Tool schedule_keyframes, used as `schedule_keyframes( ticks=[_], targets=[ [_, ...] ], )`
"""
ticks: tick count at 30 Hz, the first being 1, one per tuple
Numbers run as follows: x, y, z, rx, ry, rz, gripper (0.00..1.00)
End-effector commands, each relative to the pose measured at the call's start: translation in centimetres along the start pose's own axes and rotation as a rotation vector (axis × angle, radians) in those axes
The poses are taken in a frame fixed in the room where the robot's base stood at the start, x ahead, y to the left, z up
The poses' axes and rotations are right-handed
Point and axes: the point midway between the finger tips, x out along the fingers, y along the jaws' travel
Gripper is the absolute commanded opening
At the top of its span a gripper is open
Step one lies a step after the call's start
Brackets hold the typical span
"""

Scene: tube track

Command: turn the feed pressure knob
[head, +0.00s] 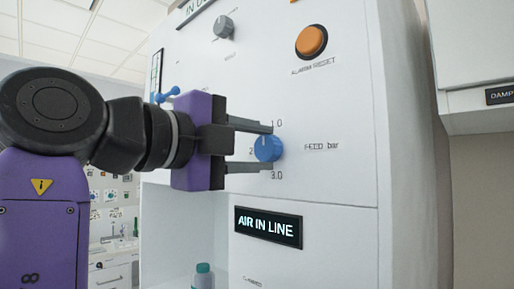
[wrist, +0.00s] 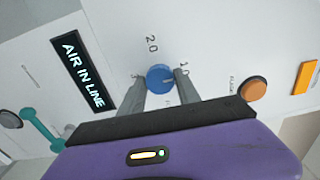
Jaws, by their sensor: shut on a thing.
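The feed pressure knob (head: 268,148) is blue and round, on the white machine panel beside the label "FEED bar", with scale marks 1.0, 2 and 3.0 around it. It also shows in the wrist view (wrist: 160,78), with a small line on its face. My gripper (head: 262,147) reaches in from the left in the head view, its two grey fingers above and below the knob. In the wrist view the fingers sit on either side of the knob, shut on it. Part of the scale is hidden behind the fingers.
An orange alarm reset button (head: 311,41) and a grey knob (head: 223,27) are higher on the panel. A lit "AIR IN LINE" display (head: 268,227) is below. A blue tap-like handle (head: 167,95) is behind my gripper.

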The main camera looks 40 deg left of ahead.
Motion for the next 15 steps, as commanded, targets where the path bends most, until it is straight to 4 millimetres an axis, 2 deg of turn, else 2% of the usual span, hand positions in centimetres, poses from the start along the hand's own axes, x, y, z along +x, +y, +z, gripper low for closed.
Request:
schedule_keyframes(
  ticks=[1,4,15],
  targets=[
    [0.0,0.18,-0.04,0.001,0.002,0.004,0.41],
    [0.01,0.16,-0.03,0.001,0.001,0.004,0.61],
    [-0.32,0.09,0.03,0.0,-0.001,0.001,0.61]
  ],
)
